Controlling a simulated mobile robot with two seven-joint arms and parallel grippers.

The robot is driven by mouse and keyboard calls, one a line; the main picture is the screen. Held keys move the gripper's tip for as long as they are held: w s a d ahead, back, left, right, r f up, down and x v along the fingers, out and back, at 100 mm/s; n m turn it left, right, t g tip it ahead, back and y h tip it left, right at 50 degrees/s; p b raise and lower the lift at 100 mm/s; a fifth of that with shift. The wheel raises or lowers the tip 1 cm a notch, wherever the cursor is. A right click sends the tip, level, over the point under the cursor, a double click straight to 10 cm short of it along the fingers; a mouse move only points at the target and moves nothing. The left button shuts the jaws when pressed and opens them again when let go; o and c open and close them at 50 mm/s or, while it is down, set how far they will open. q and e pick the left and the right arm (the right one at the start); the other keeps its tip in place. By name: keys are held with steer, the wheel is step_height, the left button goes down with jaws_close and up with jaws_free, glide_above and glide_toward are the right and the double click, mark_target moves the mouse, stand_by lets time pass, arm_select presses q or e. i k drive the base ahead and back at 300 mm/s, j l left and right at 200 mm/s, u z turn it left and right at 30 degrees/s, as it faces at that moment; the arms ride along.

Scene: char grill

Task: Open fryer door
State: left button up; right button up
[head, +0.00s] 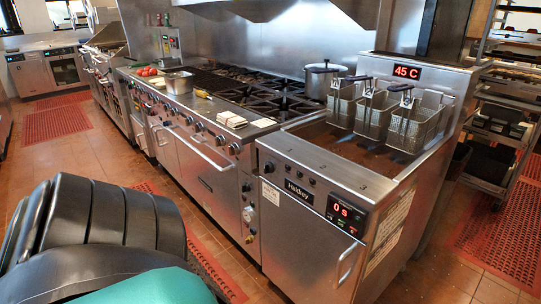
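The fryer (390,183) stands at the right end of the cooking line. Its steel front door (300,235) is below the control strip and looks shut, flush with the front. A curved bar handle (347,264) is near the door's right edge. Neither of my grippers is in view, and nothing touches the door or the handle. The lowest edge of the door is cut off by the bottom of the picture.
Wire baskets (375,112) hang over the fryer vat. A range (210,130) with burners and a lidded pot (325,80) adjoins it on the left. A shelf rack (500,130) stands at right. Red floor mats (505,225) lie on the tiles. My black-and-teal body part fills the lower left.

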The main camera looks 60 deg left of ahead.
mark_target(311, 259)
steer(key=u, duration=1.45)
steer(key=i+j+u, duration=0.15)
steer(key=i+j+z, duration=0.15)
steer(key=i+j, duration=0.1)
steer(key=i, duration=0.05)
